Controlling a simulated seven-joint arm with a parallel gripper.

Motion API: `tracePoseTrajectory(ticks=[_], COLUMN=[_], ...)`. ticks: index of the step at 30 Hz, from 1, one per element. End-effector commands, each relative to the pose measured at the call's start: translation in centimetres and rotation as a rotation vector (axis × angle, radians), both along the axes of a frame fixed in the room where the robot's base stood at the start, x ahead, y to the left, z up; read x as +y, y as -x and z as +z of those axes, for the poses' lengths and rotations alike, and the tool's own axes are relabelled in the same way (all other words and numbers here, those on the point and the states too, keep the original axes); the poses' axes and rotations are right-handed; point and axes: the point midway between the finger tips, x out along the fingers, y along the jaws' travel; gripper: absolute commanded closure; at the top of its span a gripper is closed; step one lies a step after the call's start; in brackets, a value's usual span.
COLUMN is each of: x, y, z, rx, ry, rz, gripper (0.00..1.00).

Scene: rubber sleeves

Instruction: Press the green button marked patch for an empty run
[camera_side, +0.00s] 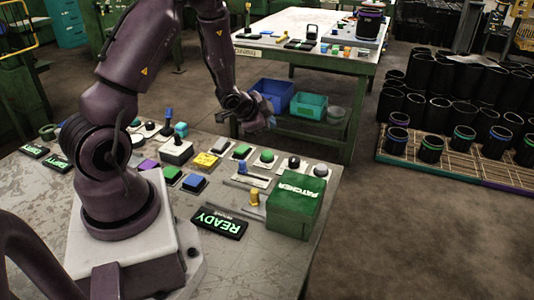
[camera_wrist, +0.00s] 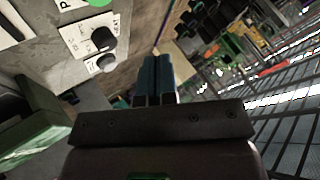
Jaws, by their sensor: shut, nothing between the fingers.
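A round green button (camera_side: 267,156) stands on a pale plate near the far edge of the bench in the side view; its label is too small to read there. In the wrist view a green button (camera_wrist: 99,2) is cut off by the top edge, on a white plate where only a letter P shows. My gripper (camera_side: 271,122) is shut and empty, raised above the bench's far edge, behind the button and apart from it. In the wrist view my gripper's blue fingers (camera_wrist: 157,60) are together and point beyond the bench edge.
A black knob (camera_wrist: 102,38) sits beside the button. A green box marked PATCHER (camera_side: 296,207) and a lit READY sign (camera_side: 219,222) stand at the right. Blue bins (camera_side: 273,94) are on a shelf behind.

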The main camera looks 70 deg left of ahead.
Motion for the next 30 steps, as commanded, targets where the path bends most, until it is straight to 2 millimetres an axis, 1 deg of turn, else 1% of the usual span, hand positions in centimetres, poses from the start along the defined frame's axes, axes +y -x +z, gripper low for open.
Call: tracePoseTrajectory(ticks=[1, 6, 9, 13, 18, 30], x=[-0.1, -0.1, -0.1, 0.0, 0.0, 0.0], y=[0.1, 0.0, 0.0, 0.0, 0.0, 0.0], z=[-0.9, -3.4, -4.6, -5.7, -6.4, -6.5], rx=[0.004, 0.003, 0.004, 0.002, 0.0, 0.0], ry=[0.001, 0.002, 0.0, 0.0, -0.001, -0.001], rz=[0.0, -0.001, 0.0, 0.0, 0.001, 0.001], gripper=[1.0, 1.0, 1.0, 1.0, 1.0, 1.0])
